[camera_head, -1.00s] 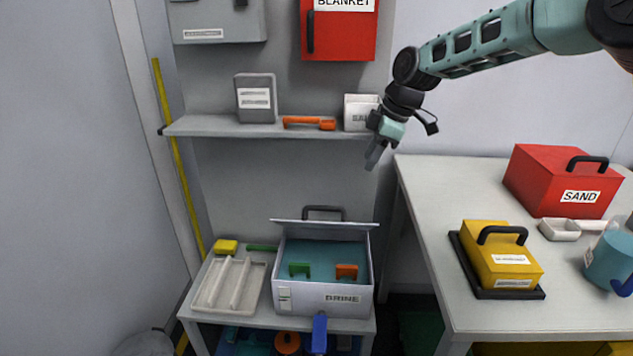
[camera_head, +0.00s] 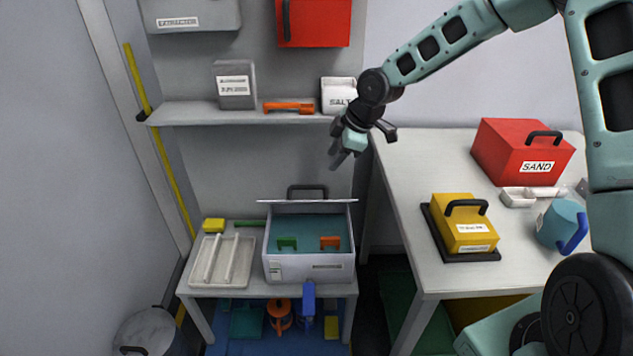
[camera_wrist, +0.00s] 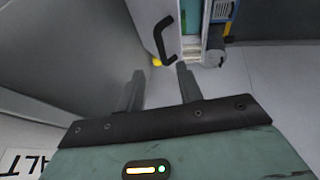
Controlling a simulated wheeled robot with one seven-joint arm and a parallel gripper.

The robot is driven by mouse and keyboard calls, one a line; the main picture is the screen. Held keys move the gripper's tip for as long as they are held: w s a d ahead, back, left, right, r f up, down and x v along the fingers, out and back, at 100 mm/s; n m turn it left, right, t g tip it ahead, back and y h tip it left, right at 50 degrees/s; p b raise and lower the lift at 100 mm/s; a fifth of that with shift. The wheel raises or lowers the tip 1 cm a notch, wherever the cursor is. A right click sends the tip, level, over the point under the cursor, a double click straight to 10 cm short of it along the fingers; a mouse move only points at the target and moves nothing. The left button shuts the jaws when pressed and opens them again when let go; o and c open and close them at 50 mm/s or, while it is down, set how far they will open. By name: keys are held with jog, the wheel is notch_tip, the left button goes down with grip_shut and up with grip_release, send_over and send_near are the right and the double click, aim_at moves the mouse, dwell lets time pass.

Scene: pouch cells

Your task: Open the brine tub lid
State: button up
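The brine tub (camera_head: 310,267) is a white box on the low bench, full of teal liquid. Its lid (camera_head: 307,201) stands raised at the back edge, with a dark handle (camera_head: 307,190) behind it. A green clip (camera_head: 287,243) and an orange clip (camera_head: 330,242) show inside the tub. My gripper (camera_head: 338,158) is in the air above and right of the tub, near the shelf's right end, touching nothing. In the wrist view its two fingers (camera_wrist: 156,90) are apart with nothing between them. The lid's handle (camera_wrist: 163,38) shows beyond the fingers.
A shelf (camera_head: 200,113) above holds a grey box (camera_head: 234,85), an orange tool (camera_head: 289,107) and a white salt box (camera_head: 338,95). A white rack (camera_head: 220,262) sits left of the tub. The right table (camera_head: 400,190) holds a red sand box (camera_head: 520,150) and a yellow block (camera_head: 465,225).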

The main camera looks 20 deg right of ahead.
aim_at(318, 187)
jog(key=x, duration=1.1)
jog(key=shift+c, duration=0.4)
